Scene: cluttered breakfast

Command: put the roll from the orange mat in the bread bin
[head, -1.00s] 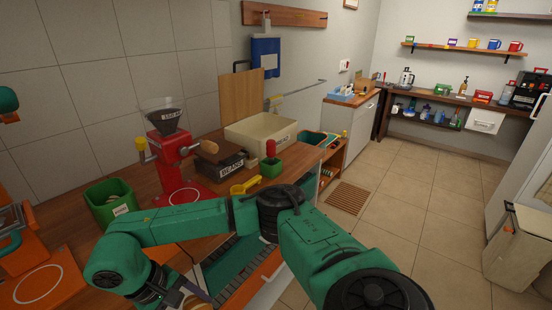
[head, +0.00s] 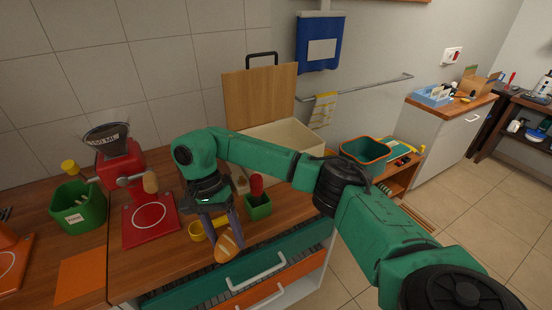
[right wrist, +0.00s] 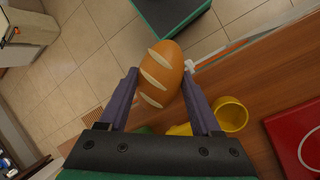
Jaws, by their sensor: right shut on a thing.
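The roll (head: 229,246), brown with pale slashes, is held between the fingers of my right gripper (head: 222,232) above the counter's front edge. In the right wrist view the roll (right wrist: 161,74) sits between both fingertips (right wrist: 160,90). The orange mat (head: 80,275) lies bare at the counter's left. The cream bread bin (head: 309,138) stands at the back, its wooden lid (head: 258,98) upright behind it. The bin's top is open; my right arm hides its front and part of its inside. My left gripper is out of view.
A yellow cup (head: 197,231) and a green pot (head: 258,208) with a red-topped thing stand near the gripper. A red grinder (head: 120,165) and a green container (head: 78,212) are to the left. Drawers (head: 240,265) stick out below the counter. A teal-orange tub (head: 364,158) is right of the bin.

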